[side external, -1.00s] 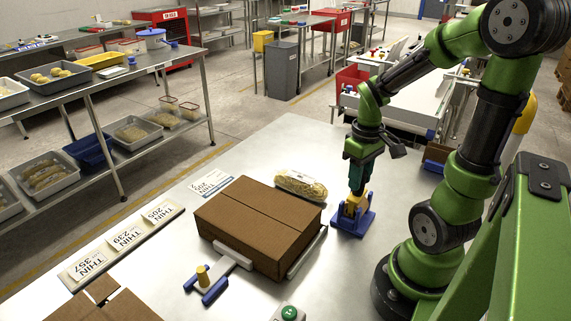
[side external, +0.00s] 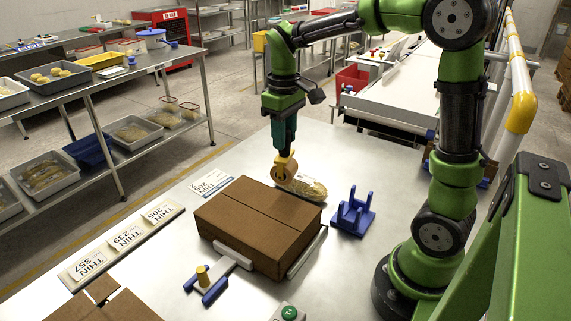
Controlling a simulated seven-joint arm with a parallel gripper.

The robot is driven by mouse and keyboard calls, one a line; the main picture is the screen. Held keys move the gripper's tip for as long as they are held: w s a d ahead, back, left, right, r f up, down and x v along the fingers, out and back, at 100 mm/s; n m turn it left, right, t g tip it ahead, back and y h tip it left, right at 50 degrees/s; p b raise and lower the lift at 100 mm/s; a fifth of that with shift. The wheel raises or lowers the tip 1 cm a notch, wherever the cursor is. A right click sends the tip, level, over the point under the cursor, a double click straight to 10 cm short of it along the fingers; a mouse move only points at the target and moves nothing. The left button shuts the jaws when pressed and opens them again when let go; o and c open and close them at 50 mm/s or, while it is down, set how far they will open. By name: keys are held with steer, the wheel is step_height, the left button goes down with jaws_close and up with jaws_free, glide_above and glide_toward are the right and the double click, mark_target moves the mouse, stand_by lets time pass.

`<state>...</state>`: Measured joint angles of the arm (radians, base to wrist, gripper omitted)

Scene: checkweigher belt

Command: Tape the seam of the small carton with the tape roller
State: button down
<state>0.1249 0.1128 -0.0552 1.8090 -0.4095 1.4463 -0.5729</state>
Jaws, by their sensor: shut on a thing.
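The small carton (side external: 245,222) is a closed brown box on the steel table, with a seam line running along its top. My gripper (side external: 285,152) is shut on the yellow handle of the tape roller (side external: 284,172), whose tan roll hangs below the fingers. The roller is at the carton's far end, near its far right edge; I cannot tell whether it touches the carton. The blue roller stand (side external: 352,214) is empty on the table to the right. No tape shows on the carton's top.
A clear bag of yellowish food (side external: 312,191) lies just behind the carton, near the roller. A green button (side external: 289,313), a row of number cards (side external: 125,240) and another open carton (side external: 105,300) are nearby.

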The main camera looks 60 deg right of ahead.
steer(key=shift+w+a+r+m, duration=1.45)
steer(key=shift+w+a, duration=3.3)
steer(key=shift+w, duration=0.65)
steer(key=shift+f, duration=3.25)
steer(key=s, duration=1.9)
steer(key=shift+s+f, duration=0.1)
